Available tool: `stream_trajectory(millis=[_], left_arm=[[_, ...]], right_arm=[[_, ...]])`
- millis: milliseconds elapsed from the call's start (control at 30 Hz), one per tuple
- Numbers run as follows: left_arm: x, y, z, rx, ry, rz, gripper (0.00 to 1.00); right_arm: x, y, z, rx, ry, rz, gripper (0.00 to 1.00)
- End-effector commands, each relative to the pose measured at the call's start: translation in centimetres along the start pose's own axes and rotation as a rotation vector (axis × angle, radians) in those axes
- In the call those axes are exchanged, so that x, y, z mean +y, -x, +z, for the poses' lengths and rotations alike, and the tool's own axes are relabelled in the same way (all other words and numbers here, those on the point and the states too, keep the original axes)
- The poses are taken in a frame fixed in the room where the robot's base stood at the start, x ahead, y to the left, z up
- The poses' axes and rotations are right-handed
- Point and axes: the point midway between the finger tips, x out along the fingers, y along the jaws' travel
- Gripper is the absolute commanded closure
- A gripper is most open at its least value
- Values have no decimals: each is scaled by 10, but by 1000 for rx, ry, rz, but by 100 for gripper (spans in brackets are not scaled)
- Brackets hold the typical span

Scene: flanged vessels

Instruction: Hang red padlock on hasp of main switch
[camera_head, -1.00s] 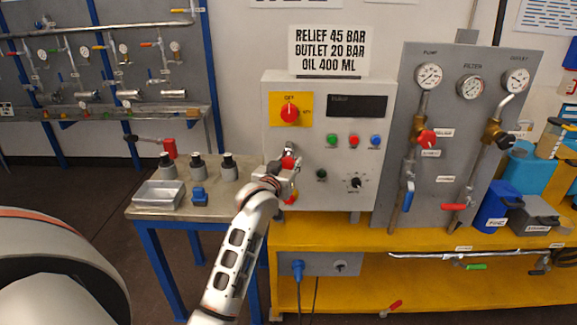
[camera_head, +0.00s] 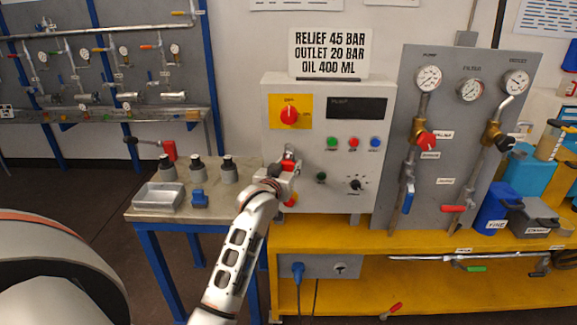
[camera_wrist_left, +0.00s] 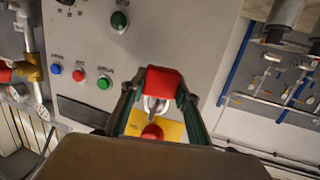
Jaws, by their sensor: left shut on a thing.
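The red padlock (camera_head: 288,166) is held in front of the grey control box, below the main switch. Its red body (camera_wrist_left: 164,82) and metal shackle (camera_wrist_left: 155,105) show in the left wrist view. My left gripper (camera_head: 286,178) is shut on the padlock body, with one finger on each side of it. The main switch is a red knob (camera_head: 289,113) on a yellow plate (camera_head: 276,99); the knob also shows in the left wrist view (camera_wrist_left: 152,132), just beyond the shackle. I cannot make out the hasp clearly. My right gripper is not in view.
The control box (camera_head: 322,196) carries green, red and blue buttons and a black dial (camera_head: 355,185) to the right of my gripper. A side table (camera_head: 228,202) at left holds a metal tray (camera_head: 160,196) and several grey bottles. A gauge panel (camera_head: 440,220) stands at right.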

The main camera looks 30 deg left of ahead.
Motion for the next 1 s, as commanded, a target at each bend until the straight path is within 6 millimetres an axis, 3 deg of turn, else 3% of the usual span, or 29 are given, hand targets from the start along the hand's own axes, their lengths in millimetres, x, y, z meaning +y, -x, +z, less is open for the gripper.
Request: stream_trajectory(millis=[67,100,167,200,633,767,1000], left_arm=[[0,0,0,1,0,0,91],[0,0,0,1,0,0,67],[0,0,0,1,0,0,51],[0,0,0,1,0,0,50],[0,7,1,-2,0,0,50],[0,25,1,-1,1,1,50],[0,74,1,-1,1,0,50]], right_arm=[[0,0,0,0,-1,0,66],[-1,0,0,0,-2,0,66],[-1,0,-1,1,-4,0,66],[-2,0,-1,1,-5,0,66],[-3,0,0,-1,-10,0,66],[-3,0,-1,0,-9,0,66],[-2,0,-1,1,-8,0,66]])
